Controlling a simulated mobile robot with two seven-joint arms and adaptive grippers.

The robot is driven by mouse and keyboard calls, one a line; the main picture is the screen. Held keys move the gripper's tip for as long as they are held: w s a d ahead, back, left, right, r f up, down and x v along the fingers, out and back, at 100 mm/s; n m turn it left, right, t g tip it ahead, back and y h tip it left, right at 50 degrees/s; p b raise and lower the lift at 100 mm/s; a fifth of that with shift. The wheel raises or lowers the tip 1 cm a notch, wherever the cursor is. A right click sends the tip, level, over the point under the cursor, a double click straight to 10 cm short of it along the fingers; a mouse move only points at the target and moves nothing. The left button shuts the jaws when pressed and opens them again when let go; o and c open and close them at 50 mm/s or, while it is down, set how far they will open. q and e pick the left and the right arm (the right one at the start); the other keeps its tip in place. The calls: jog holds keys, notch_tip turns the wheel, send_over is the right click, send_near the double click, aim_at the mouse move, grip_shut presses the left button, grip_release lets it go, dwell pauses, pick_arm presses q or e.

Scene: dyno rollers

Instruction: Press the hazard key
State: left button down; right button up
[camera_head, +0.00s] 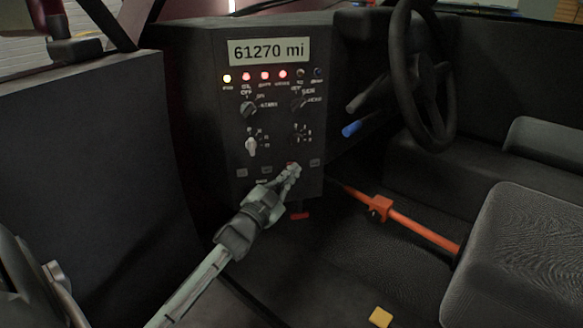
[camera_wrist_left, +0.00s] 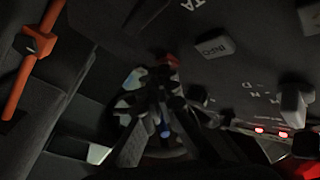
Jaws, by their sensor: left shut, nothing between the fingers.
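A small red key (camera_head: 290,164), likely the hazard key, sits in the bottom row of keys on the black dash panel (camera_head: 205,75). My left gripper (camera_head: 294,169) is shut and empty, with its tips right at this key and partly covering it. In the left wrist view the red key (camera_wrist_left: 172,59) shows just beyond the fingertips (camera_wrist_left: 166,72). I cannot tell whether the tips touch it. Its label is hidden. My right gripper is not in view.
A grey INFO key (camera_wrist_left: 213,47) lies beside the red one, and another grey key (camera_head: 314,162) is to its right. Knobs (camera_head: 249,109) and lit lamps (camera_head: 264,75) sit above. A steering wheel (camera_head: 398,70), blue-tipped stalk (camera_head: 352,128) and orange bar (camera_head: 420,229) are to the right.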

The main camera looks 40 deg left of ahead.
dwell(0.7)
pick_arm(q)
jog(key=shift+s+d+p, duration=0.3)
jog(key=shift+d, duration=0.1)
jog(key=s+d+p, duration=0.1)
jog(key=s+d, duration=0.1)
jog(key=s+d+p, duration=0.1)
jog(key=d, duration=0.1)
jog(key=shift+s+d, duration=0.25)
jog(key=shift+s, duration=0.15)
dwell(0.4)
